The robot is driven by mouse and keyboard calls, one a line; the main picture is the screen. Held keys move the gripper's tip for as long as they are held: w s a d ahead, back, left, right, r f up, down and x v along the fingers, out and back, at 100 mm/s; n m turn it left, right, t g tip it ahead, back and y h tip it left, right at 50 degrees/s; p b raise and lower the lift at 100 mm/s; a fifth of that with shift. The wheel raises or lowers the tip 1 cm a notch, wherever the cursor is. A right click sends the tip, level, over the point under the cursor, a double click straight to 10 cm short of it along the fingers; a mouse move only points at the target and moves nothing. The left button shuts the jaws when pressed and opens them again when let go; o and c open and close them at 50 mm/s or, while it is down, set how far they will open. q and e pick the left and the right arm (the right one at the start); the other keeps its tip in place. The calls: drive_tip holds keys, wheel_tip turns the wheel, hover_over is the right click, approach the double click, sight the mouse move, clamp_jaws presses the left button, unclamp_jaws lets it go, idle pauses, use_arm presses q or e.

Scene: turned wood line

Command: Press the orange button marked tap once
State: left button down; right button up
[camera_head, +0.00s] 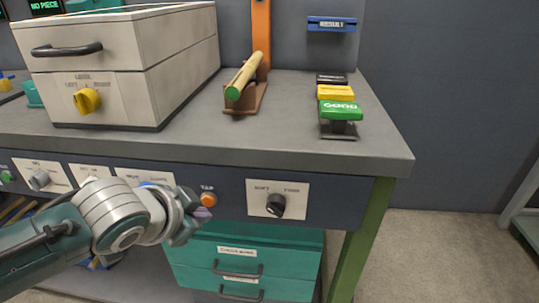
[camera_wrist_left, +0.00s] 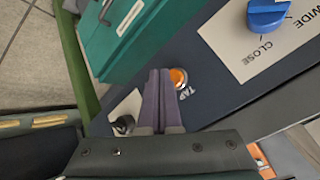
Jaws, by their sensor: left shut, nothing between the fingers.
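The orange button (camera_head: 208,199) sits on the dark front panel of the bench, under the label TAP. It also shows in the left wrist view (camera_wrist_left: 179,77), with its round face uncovered. My left gripper (camera_head: 203,214) is shut and empty, just below the button in the head view. In the left wrist view its two purple fingers (camera_wrist_left: 161,74) lie together, with their tips beside the button. I cannot tell whether they touch it or the panel. My right gripper is not in view.
A black SOFT/FIRM knob (camera_head: 275,205) is right of the button. A blue knob (camera_wrist_left: 267,15) with a CLOSE/WIDE plate is on the panel's other side. Teal drawers (camera_head: 238,250) stand below. The bench top (camera_head: 290,110) overhangs the panel.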

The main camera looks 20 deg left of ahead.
use_arm(q)
drive_tip(key=shift+s, duration=0.1)
drive_tip(key=s+p, duration=0.1)
drive_tip(key=s, duration=0.1)
drive_tip(key=s+d+p, duration=0.1)
drive_tip(key=s+p, duration=0.1)
drive_tip(key=shift+s+d, duration=0.1)
drive_tip(key=shift+s, duration=0.25)
idle(0.7)
drive_tip(key=s+d+r+n+g+p, duration=0.1)
drive_tip(key=s+d+r+g+p, duration=0.1)
drive_tip(key=s+r+p, duration=0.55)
drive_tip(key=s+d+r+n+g+h+p, duration=0.15)
drive_tip(key=s+r+p, duration=0.3)
drive_tip(key=r, duration=0.65)
drive_tip(key=s+d+r+n+g+p, duration=0.1)
drive_tip(key=s+d+r+g+p, duration=0.1)
drive_tip(key=s+r+p, duration=0.65)
wheel_tip(320, 180, up, 38)
drive_tip(key=w+p, duration=0.1)
drive_tip(key=p, duration=3.3)
drive_tip(key=shift+w, duration=0.25)
